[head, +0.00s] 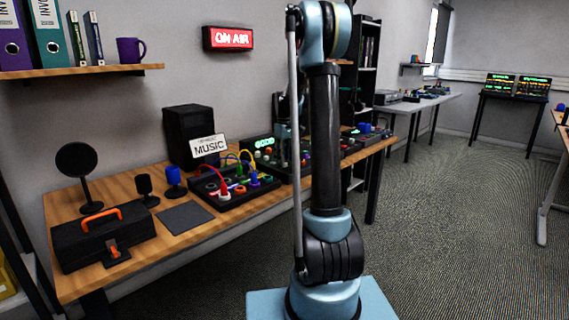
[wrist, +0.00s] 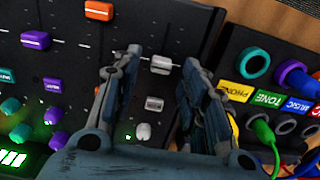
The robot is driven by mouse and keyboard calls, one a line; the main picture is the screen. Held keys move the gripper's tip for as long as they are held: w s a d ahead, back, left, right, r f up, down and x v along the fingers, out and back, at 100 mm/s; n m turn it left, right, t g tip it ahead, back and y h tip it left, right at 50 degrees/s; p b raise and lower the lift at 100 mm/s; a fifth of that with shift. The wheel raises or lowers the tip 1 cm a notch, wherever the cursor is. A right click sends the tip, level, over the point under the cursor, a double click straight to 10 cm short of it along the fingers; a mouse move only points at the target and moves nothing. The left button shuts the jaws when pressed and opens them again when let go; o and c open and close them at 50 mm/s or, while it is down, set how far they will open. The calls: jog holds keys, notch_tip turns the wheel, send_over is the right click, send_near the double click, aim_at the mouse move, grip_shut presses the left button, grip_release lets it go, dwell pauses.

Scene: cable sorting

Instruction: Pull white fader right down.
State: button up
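In the wrist view, the white fader cap (wrist: 162,64) sits on the dark mixer panel, between the tips of my gripper (wrist: 157,72). The gripper is open, with one finger on each side of the cap and a visible gap to each. I cannot tell how high the fingertips are above the panel. Below the cap are a white label button (wrist: 154,103) and a white knob (wrist: 143,131).
An orange fader (wrist: 98,10) and a purple fader (wrist: 35,40) lie to the left. A patch box (wrist: 285,92) with coloured jacks and plugged cables stands close on the right. In the head view, a toolbox (head: 82,243) and microphone (head: 144,188) stand on the desk's left part.

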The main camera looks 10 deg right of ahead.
aim_at(292, 170)
jog(key=shift+f, duration=1.05)
grip_shut()
jog(key=shift+s+d, duration=0.7)
jog(key=shift+s, duration=0.2)
jog(key=shift+s+d, duration=0.65)
jog(key=shift+s, duration=0.2)
grip_release()
